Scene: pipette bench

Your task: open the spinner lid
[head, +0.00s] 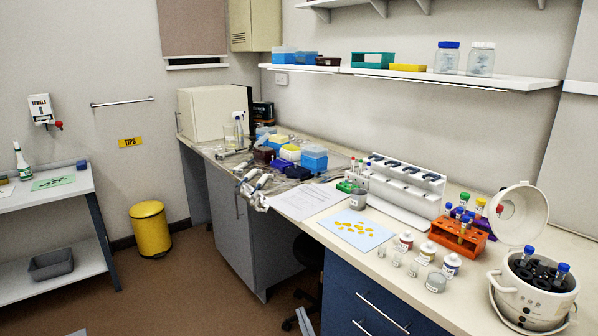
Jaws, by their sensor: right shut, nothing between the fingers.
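The spinner (531,303) is a white round machine at the right front of the bench. Its lid (522,214) is raised and stands tilted up behind the bowl. The dark rotor (541,275) shows inside, with several blue-capped tubes in it. Only a small grey part of my right gripper (304,321) shows at the bottom edge, beside the blue drawers. It is shut and empty, below the bench top and well left of the spinner. My left gripper is not in view.
An orange tube rack (459,238) stands just left of the lid. Several small bottles and jars (427,252) stand left of the spinner, near a light-blue mat (349,242). A white pipette stand (409,184) is farther back. A shelf (420,79) runs above the bench.

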